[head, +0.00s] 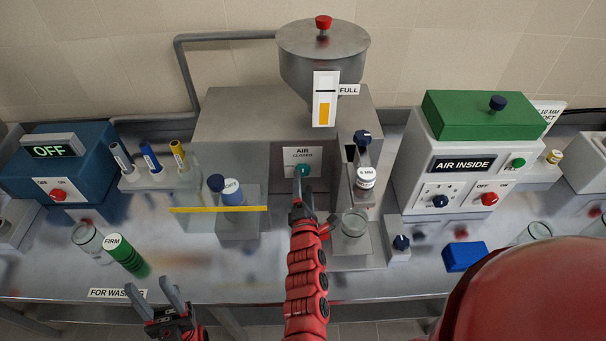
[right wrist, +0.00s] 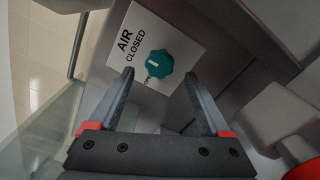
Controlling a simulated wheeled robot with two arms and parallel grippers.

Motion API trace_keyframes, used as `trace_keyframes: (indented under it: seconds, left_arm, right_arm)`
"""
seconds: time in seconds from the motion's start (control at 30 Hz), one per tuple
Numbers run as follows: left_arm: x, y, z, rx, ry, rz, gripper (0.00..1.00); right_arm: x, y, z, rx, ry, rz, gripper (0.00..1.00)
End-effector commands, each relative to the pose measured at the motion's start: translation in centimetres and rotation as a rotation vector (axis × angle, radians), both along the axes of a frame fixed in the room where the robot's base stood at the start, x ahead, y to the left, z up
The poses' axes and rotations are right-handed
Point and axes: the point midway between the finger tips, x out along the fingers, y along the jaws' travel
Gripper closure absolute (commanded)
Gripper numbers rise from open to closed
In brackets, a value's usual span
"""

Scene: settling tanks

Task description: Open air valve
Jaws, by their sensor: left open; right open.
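The air valve is a teal knob (head: 303,170) on a white plate (head: 296,155) marked AIR and CLOSED, on the front of the grey metal housing. In the right wrist view the knob (right wrist: 157,64) has a white pointer mark and sits just beyond and between the fingertips. My right gripper (head: 302,188) is open in front of the knob, with a finger on either side of its line; contact cannot be told. It also shows in the right wrist view (right wrist: 158,76). My left gripper (head: 171,290) is open and empty, low over the bench's front edge near the FOR WASHING label (head: 117,294).
A hopper with a FULL gauge (head: 325,98) tops the housing (head: 240,120). A green FIRM cylinder (head: 127,256) is near my left gripper. An AIR INSIDE box (head: 462,165) stands right.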

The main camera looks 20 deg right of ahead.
Motion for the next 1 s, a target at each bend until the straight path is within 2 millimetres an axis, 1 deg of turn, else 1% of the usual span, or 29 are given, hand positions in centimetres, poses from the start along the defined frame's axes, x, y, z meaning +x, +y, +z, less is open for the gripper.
trace_keyframes:
  seconds: [0.03,0.1,0.23,0.37,0.6,0.67,0.7,0.87,1.0]
  left_arm:
    - [0.0,0.0,-0.1,0.000,0.000,0.000,0.50]
    - [0.0,0.0,-0.3,0.000,0.000,0.000,0.50]
    - [0.0,0.0,-0.5,0.000,0.000,0.000,0.50]
    - [0.0,0.0,-0.5,0.000,0.000,0.000,0.50]
    - [0.0,0.0,-0.5,0.000,0.000,0.000,0.50]
    - [0.0,0.0,-0.5,0.000,0.000,0.000,0.50]
    - [0.0,0.0,-0.5,0.000,0.000,0.000,0.50]
    - [0.0,0.0,-0.5,0.000,0.000,0.000,0.50]
    - [0.0,0.0,-0.5,0.000,0.000,0.000,0.50]
  right_arm:
    - [1.0,-0.5,0.1,-0.002,-0.003,-0.003,0.19]
    - [2.0,-0.7,-0.1,-0.001,-0.001,-0.003,0.19]
    - [3.3,-1.0,-0.1,-0.001,0.000,-0.001,0.19]
    - [3.9,-1.2,0.0,-0.002,-0.001,-0.001,0.19]
    - [3.9,-1.2,0.0,-0.002,0.000,-0.001,0.19]
    - [3.9,-1.2,0.0,-0.002,0.000,-0.001,0.28]
    - [3.9,-1.2,0.0,-0.002,-0.001,0.000,0.35]
    - [3.9,-1.2,0.0,-0.002,0.001,0.000,0.64]
    - [3.9,-1.2,0.0,-0.002,0.001,0.000,0.89]
